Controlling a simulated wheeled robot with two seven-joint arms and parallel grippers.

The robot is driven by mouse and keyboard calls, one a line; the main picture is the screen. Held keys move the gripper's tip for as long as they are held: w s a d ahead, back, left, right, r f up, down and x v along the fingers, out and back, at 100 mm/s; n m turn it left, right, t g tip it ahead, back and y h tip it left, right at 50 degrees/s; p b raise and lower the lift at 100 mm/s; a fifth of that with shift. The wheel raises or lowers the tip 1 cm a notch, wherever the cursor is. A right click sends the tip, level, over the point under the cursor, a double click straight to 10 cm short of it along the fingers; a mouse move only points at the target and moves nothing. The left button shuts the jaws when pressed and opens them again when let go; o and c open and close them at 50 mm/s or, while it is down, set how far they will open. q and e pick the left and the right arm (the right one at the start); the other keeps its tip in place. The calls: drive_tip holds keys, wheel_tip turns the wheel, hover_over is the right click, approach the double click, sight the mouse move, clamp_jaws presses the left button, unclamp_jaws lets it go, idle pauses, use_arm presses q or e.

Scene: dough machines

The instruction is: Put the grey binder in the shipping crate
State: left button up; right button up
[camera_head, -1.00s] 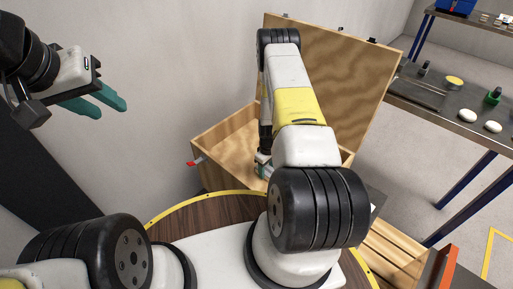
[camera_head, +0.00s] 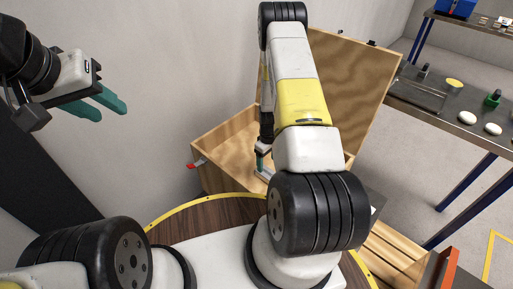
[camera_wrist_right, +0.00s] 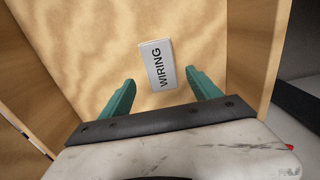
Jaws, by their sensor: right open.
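The grey binder (camera_wrist_right: 158,65) shows in the right wrist view as a light grey block marked "WIRING", inside the wooden shipping crate (camera_wrist_right: 85,30). In the head view the crate (camera_head: 220,150) stands open behind my right arm. My right gripper (camera_wrist_right: 160,77) is inside the crate, pointing down, with its teal fingers apart on either side of the binder's near end in the picture. The fingers do not appear to touch it. My left gripper (camera_head: 111,112) is at the upper left, empty, with its fingers apart.
The crate's lid (camera_head: 350,90) stands raised at the back. A dark table (camera_head: 455,110) with pale dough pieces and small items is at the right. A wooden slatted box (camera_head: 395,255) is at the lower right. A round wooden top with a yellow rim (camera_head: 185,215) lies in front.

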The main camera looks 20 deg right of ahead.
wheel_tip(320, 180, up, 5)
wheel_tip(320, 180, up, 14)
drive_tip(key=m+t, duration=0.1)
hover_over(266, 172)
drive_tip(key=w+a, duration=0.2)
drive_tip(key=s+a+r+m+t+y, duration=0.1)
drive_tip(key=s+a+r+m+t, duration=0.15)
drive_tip(key=r, duration=1.05)
drive_tip(key=s+a+r+m+t, duration=0.1)
drive_tip(key=s+a+r, duration=0.2)
drive_tip(key=s+r, duration=0.6)
drive_tip(key=s+a+r+m+t+y, duration=0.1)
drive_tip(key=s+a+r, duration=0.2)
drive_tip(key=s+r, duration=0.7)
drive_tip(key=s, duration=0.3)
drive_tip(key=shift+a+r+t, duration=0.15)
drive_tip(key=shift+a+t, duration=0.2)
drive_tip(key=shift+a, duration=0.05)
